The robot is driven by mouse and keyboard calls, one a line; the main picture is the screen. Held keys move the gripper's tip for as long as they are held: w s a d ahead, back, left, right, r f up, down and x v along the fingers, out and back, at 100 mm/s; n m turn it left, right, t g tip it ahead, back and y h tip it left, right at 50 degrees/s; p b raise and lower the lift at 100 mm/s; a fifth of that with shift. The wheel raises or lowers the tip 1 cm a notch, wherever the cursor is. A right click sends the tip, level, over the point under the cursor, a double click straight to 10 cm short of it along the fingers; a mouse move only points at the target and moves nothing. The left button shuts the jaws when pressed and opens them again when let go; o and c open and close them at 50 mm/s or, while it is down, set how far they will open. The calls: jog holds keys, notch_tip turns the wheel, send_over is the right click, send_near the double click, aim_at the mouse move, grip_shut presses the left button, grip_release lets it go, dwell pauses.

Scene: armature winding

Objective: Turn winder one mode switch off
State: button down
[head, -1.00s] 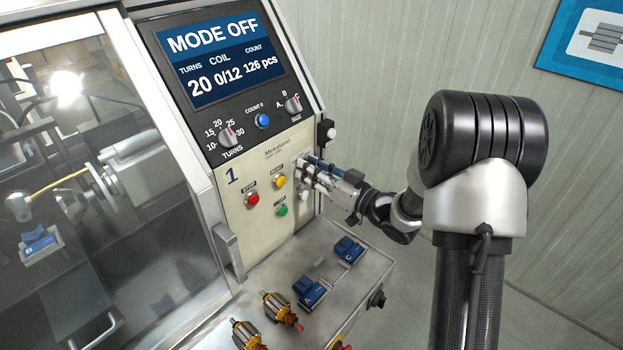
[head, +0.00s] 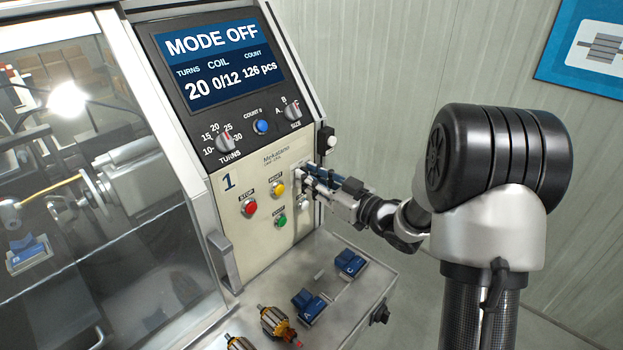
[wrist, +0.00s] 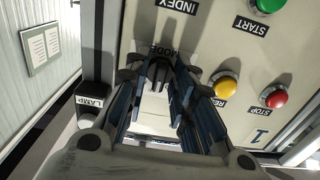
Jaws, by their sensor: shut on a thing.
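Winder one (head: 268,165) has a cream panel marked 1, and its display (head: 222,62) reads MODE OFF. My gripper (head: 310,177) is at the right edge of that panel, beside the yellow button. In the wrist view my gripper (wrist: 160,78) is shut on the dark knob of the mode switch (wrist: 158,74), under the MODE label. The fingers hide much of the knob, and in the head view they cover the switch.
Close by are the red stop button (head: 249,207), yellow reset button (head: 276,188) and green start button (head: 280,220). Below, a shelf (head: 345,300) holds blue blocks (head: 309,307) and copper-wound armatures (head: 277,323). A lamp switch (wrist: 88,108) sits beside the gripper.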

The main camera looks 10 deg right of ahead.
jog(key=c, duration=1.7)
grip_release()
jog(key=v, duration=1.2)
